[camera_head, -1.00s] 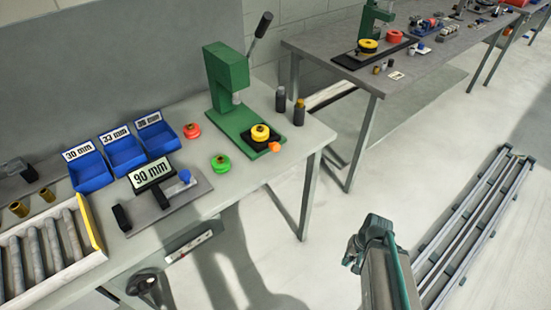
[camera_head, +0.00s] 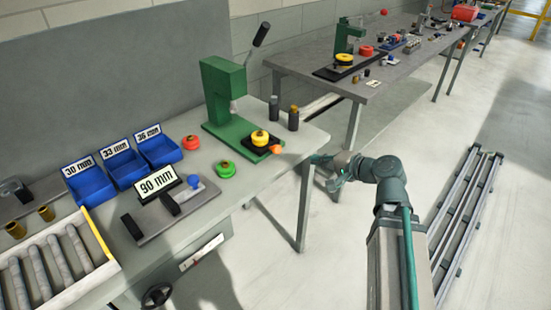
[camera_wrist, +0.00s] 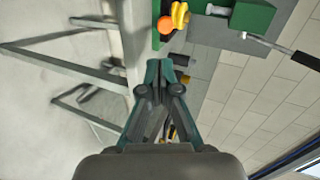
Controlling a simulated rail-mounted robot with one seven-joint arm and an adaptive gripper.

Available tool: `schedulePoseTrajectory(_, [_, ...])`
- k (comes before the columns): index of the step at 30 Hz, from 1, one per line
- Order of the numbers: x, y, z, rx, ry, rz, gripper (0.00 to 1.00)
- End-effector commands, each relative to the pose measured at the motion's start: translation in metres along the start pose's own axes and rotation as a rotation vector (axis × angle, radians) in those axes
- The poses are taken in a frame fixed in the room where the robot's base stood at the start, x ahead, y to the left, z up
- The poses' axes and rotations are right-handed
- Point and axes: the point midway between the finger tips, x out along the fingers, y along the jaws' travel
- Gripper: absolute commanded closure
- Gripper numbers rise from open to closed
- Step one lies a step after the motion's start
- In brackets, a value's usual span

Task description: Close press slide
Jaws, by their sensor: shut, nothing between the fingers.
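The green press (camera_head: 224,88) stands at the right end of the near bench, its lever raised. Its black slide (camera_head: 250,149) lies at the front of the green base, out in front of the press head. A yellow wheel (camera_head: 260,138) sits on the slide, and an orange knob (camera_head: 276,149) is at its front end. My gripper (camera_head: 325,172) is shut and empty, beyond the bench's right edge and apart from the knob. In the wrist view my shut fingers (camera_wrist: 160,66) point toward the bench, with the orange knob (camera_wrist: 165,24) ahead of them.
Two dark bottles (camera_head: 284,115) stand right of the press. A green wheel (camera_head: 225,169) and a red wheel (camera_head: 190,142) lie left of it. A second bench (camera_head: 390,75) with another press stands behind. The floor between bench and rail (camera_head: 465,220) is clear.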

Motion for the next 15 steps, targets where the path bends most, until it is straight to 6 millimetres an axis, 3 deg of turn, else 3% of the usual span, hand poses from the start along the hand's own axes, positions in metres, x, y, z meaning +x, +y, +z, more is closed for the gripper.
schedulePoseTrajectory(8, [0.013, -0.009, -0.001, 0.073, -0.003, -0.038, 1.0])
schedulePoseTrajectory(15, [0.053, -0.01, -0.001, 0.071, -0.005, -0.035, 1.0])
